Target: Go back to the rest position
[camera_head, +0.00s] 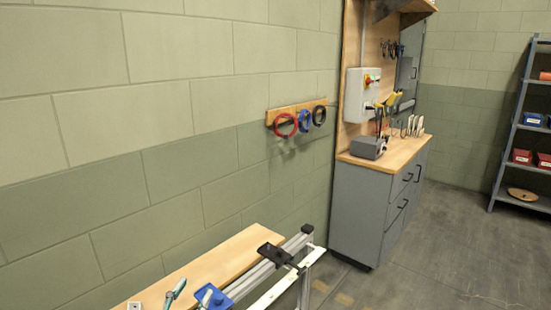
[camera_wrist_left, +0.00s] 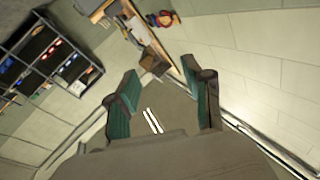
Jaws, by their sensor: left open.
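My left gripper (camera_head: 191,294) shows only at the bottom edge of the head view, as two teal-lined fingertips spread apart. In the left wrist view the same gripper (camera_wrist_left: 162,97) is open. Its two teal-padded fingers stand wide apart with nothing held between them. The left arm itself is below the head view and hidden. My right gripper is in neither view.
A wooden bench top (camera_head: 215,262) and a metal rail frame (camera_head: 285,262) with a blue part (camera_head: 218,300) lie close by the fingertips. A grey cabinet (camera_head: 365,210) stands beyond. A shelf rack (camera_head: 510,140) is at right. The floor (camera_head: 450,255) between is clear.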

